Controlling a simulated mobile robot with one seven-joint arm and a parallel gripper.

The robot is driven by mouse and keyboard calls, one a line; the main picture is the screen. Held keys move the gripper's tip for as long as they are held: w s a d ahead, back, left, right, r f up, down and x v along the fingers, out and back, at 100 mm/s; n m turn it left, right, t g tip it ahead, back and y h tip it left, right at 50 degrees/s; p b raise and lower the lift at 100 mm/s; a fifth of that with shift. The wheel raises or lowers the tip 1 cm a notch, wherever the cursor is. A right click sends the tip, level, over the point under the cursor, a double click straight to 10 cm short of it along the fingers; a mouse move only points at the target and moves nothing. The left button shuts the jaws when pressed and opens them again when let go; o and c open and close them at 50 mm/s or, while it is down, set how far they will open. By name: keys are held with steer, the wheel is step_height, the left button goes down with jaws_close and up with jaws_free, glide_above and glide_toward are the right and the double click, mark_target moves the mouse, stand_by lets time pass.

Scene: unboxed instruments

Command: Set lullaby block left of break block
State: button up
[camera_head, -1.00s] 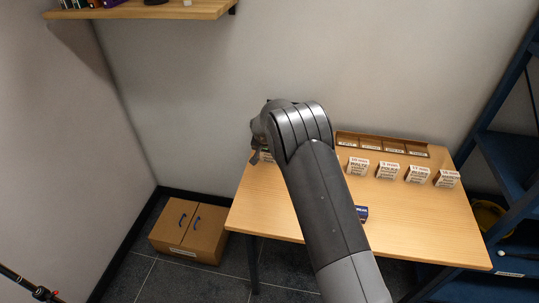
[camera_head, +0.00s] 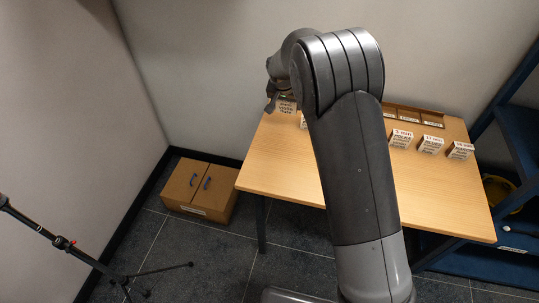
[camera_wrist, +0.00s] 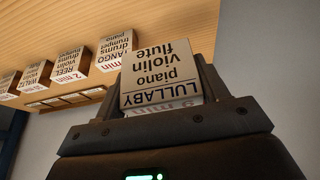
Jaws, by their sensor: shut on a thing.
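The lullaby block (camera_wrist: 158,78), a white block with black print, is held between the two fingers of my gripper (camera_wrist: 170,88) in the wrist view. In the head view my gripper (camera_head: 272,98) is partly hidden behind my arm, over the table's far left part, with a white printed block (camera_head: 287,105) at it. I cannot make out a break block in either view.
White printed blocks stand in a row on the wooden table (camera_head: 290,160), among them a polka-like one (camera_head: 401,139). Behind them is a labelled wooden rack (camera_head: 408,112). My arm hides the table's middle. The front left is clear. A blue shelf (camera_head: 520,130) stands right.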

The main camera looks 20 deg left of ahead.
steer(key=s+d, duration=0.4)
steer(key=s, duration=0.4)
steer(key=s+d, duration=0.5)
steer(key=s, duration=0.3)
steer(key=a+f, duration=0.2)
steer(key=a, duration=0.1)
steer(key=a+f, duration=0.2)
steer(key=a, duration=0.2)
steer(key=a+f, duration=0.2)
steer(key=a, duration=0.2)
steer(key=shift+a+f, duration=0.2)
steer(key=shift+f, duration=0.15)
steer(key=shift+a+f, duration=0.1)
steer(key=shift+f, duration=1.9)
steer(key=shift+f, duration=0.15)
steer(key=o, duration=1)
